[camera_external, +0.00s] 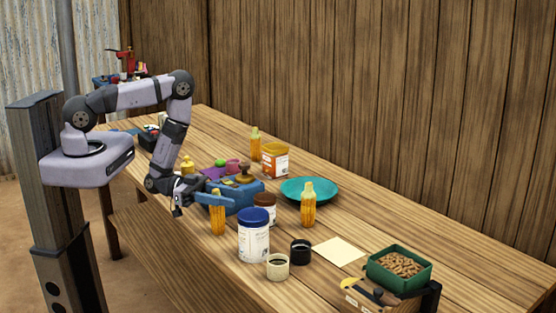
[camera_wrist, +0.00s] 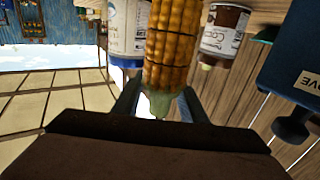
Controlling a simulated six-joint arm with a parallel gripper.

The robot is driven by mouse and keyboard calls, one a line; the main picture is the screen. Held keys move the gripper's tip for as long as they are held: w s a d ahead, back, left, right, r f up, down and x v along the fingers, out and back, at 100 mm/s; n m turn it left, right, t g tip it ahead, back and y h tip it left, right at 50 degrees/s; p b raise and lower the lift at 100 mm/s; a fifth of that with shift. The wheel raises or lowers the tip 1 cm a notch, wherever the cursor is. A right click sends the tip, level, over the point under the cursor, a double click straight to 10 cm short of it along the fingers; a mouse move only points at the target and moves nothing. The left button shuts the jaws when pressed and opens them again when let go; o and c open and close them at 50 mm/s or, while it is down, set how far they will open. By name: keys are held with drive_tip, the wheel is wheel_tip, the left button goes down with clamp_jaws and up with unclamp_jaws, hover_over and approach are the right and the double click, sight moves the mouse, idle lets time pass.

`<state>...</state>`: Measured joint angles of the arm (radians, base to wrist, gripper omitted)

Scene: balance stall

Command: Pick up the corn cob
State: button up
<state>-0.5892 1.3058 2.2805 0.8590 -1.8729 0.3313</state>
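Three yellow corn cobs with pale tips show in the external view: one at the front (camera_external: 218,220), one by the teal plate (camera_external: 307,210) and one at the back (camera_external: 255,148). My gripper (camera_external: 214,199) is at the upper part of the front cob, which stands upright. In the wrist view the cob (camera_wrist: 172,45) lies between the two fingers of my gripper (camera_wrist: 160,100), its green tip toward the palm. The fingers lie close along both sides of it. Whether they press on it cannot be told.
A blue scale (camera_external: 245,200) stands just behind the front cob. A white jar with a blue lid (camera_external: 254,240) and a brown-lidded jar (camera_external: 265,205) are close to its right. Two small cups, a paper sheet (camera_external: 339,251) and a green box (camera_external: 398,254) lie farther right.

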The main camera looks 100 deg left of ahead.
clamp_jaws()
drive_tip(key=shift+r, duration=0.15)
